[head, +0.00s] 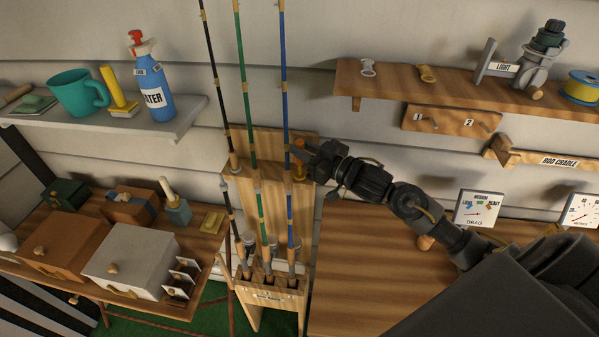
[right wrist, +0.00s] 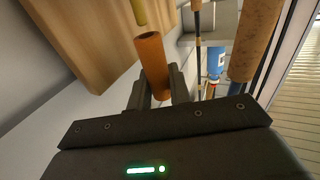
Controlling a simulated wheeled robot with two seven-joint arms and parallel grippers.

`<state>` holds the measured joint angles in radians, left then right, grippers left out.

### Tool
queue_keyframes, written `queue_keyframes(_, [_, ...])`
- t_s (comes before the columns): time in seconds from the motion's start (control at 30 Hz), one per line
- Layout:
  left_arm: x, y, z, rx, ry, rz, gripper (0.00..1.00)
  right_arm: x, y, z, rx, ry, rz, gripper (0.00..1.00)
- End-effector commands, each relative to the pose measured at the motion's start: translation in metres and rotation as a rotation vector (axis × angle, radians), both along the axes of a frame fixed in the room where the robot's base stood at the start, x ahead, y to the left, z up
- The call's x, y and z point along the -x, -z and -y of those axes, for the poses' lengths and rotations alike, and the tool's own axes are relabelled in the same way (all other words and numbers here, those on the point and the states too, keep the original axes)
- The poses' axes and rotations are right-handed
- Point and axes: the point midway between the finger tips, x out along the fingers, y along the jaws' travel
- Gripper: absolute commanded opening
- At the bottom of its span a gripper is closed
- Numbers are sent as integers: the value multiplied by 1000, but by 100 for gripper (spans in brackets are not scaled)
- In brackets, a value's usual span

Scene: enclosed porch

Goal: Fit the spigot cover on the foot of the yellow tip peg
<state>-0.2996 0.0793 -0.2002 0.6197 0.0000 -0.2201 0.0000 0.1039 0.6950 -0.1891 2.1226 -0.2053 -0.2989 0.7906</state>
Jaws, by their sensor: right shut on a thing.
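My right gripper (head: 304,158) is at the right edge of the wooden rod rack's back board (head: 270,142). It is shut on an orange tube, which I take for the spigot cover (right wrist: 152,62); the tube shows between the fingers in the right wrist view, and a bit of orange (head: 298,143) shows at the fingertips in the head view. A yellow peg (right wrist: 138,10) is just beyond the tube's far end, cut off by the frame edge. Whether tube and peg touch I cannot tell. My left gripper is not in view.
Black, green (head: 240,70) and blue (head: 283,70) rods stand upright in the rack, close left of my gripper. A shelf (head: 390,90) with small fittings is above right, a rod cradle (head: 540,158) below it. The wooden bench (head: 365,270) is largely clear.

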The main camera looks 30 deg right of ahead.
Motion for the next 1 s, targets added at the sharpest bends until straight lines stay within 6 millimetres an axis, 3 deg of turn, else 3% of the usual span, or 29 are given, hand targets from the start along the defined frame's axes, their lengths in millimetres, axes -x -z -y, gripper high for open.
queue_keyframes(1.0, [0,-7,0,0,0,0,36,0,0,0,0,1,0,0])
